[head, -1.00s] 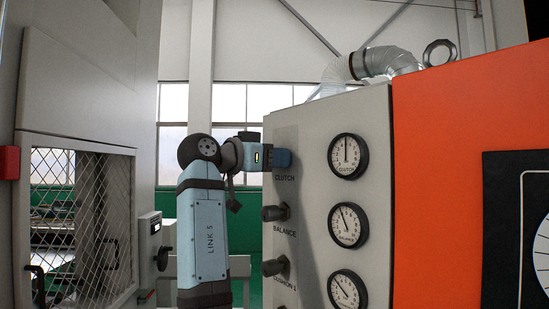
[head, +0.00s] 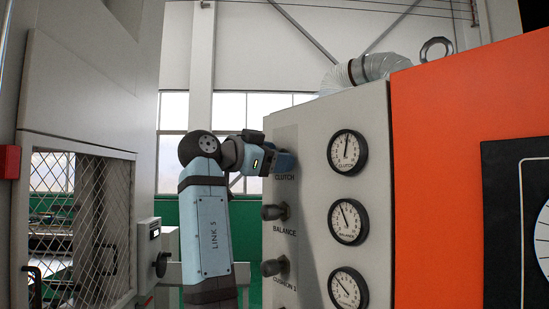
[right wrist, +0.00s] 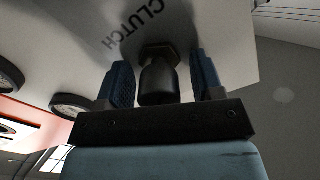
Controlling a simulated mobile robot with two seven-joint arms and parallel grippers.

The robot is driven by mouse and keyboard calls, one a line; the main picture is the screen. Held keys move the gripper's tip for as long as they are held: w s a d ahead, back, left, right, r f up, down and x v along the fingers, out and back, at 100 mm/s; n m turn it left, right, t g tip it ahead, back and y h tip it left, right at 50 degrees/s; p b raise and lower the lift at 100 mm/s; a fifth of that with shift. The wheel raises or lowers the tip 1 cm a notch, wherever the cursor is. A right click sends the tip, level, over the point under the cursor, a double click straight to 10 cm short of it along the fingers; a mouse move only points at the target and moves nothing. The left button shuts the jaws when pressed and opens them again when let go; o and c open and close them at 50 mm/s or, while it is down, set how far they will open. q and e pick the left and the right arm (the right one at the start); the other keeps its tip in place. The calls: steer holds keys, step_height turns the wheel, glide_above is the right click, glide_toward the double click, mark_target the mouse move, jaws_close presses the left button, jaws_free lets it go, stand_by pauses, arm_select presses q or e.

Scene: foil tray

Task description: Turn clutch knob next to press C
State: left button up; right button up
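The clutch knob (right wrist: 158,82) is a dark round knob with a hex collar on the grey panel, beside the label "CLUTCH". In the head view my right gripper (head: 284,162) is tilted against the panel and hides the knob. The clutch gauge (head: 347,152) sits right of it, its needle pointing almost straight up, slightly right. My left gripper is out of view.
The balance knob (head: 275,212) and the cushion knob (head: 275,266) project from the panel below my right gripper. Balance gauge (head: 348,222) and a lower gauge (head: 348,289) are beside them. An orange panel (head: 440,200) stands right, a mesh-windowed machine (head: 75,110) left.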

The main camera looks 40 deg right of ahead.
steer(key=shift+a, duration=0.1)
steer(key=a+b, duration=0.2)
steer(key=a, duration=1.1)
steer(key=shift+s+a, duration=0.2)
steer(key=shift+a, duration=0.15)
stand_by(2.0)
